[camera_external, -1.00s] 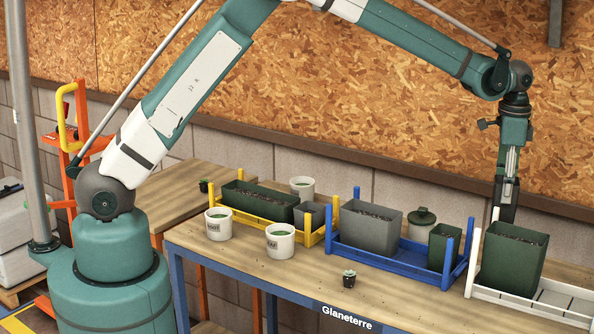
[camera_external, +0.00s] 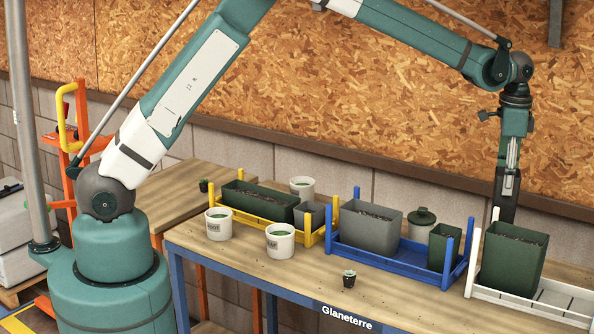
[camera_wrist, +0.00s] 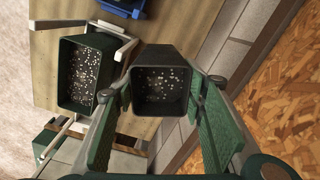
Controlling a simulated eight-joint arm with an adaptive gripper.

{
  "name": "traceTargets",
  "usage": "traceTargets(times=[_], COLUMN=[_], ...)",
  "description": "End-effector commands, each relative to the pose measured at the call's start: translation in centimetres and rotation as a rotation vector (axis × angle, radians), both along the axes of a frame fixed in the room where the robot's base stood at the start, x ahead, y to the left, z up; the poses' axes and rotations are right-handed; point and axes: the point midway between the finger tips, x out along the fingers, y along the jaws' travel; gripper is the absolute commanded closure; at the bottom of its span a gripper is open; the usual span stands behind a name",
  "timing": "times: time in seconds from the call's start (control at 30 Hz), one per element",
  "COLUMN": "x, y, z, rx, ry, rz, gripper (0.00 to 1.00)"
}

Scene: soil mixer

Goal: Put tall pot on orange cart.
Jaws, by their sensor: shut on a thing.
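An orange cart (camera_external: 76,145) with a yellow handle stands at far left behind my base. A wooden top (camera_external: 205,190) behind the workbench seems to belong to it, with a tiny potted plant on it.
The workbench (camera_external: 290,270) carries yellow, blue (camera_external: 400,262) and white (camera_external: 540,310) trays with green and grey planters. White buckets (camera_external: 280,241) and a small cactus (camera_external: 349,278) stand in front. A chipboard wall (camera_external: 400,120) rises close behind my gripper.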

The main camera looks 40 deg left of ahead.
Motion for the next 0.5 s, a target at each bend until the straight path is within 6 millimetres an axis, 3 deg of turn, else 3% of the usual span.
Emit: traceTargets(times=[0.33, 0.5], x=[0.1, 0.8], y=[0.2, 1.5], z=[0.0, 0.0], rx=[0.0, 0.0], ry=[0.0, 0.0], rz=[0.002, 0.016], gripper=[0.81, 0.81])
